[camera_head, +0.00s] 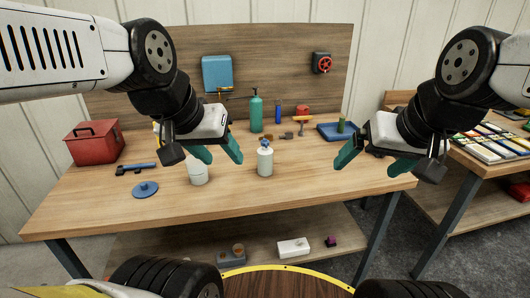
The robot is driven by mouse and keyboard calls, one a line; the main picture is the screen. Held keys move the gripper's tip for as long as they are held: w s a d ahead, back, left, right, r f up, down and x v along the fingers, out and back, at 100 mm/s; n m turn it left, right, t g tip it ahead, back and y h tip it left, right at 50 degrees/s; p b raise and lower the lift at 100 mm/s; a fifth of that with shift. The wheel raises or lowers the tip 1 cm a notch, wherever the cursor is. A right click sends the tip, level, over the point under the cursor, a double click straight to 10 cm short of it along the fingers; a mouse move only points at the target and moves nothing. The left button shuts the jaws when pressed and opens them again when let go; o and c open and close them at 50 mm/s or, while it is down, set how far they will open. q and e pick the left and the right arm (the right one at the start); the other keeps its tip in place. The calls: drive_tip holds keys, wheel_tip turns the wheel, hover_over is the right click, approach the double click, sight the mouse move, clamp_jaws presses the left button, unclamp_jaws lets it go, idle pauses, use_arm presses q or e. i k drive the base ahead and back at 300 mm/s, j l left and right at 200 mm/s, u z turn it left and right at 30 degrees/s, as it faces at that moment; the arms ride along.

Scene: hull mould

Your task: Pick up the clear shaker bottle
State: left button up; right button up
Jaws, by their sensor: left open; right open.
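A pale, whitish bottle with a blue top (265,160) stands upright near the middle of the wooden workbench (310,188). It looks like the shaker bottle, but I cannot tell if its body is clear. My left gripper (220,156) is open and empty, with green fingers, up and to the left of the bottle in the picture. My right gripper (368,167) is open and empty, to the right of the bottle. Neither gripper touches the bottle.
A white cup-like container (198,174) and a flat blue disc (145,190) are left of the bottle. A red toolbox (94,143) stands far left. A green bottle (256,112) and a blue tray (338,132) are behind. The bench right of the bottle is clear.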

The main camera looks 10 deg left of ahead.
sight(264, 157)
drive_tip(key=i+l+u, duration=0.1)
drive_tip(key=l, duration=1.8)
drive_tip(key=i+u, duration=0.05)
drive_tip(key=i, duration=0.05)
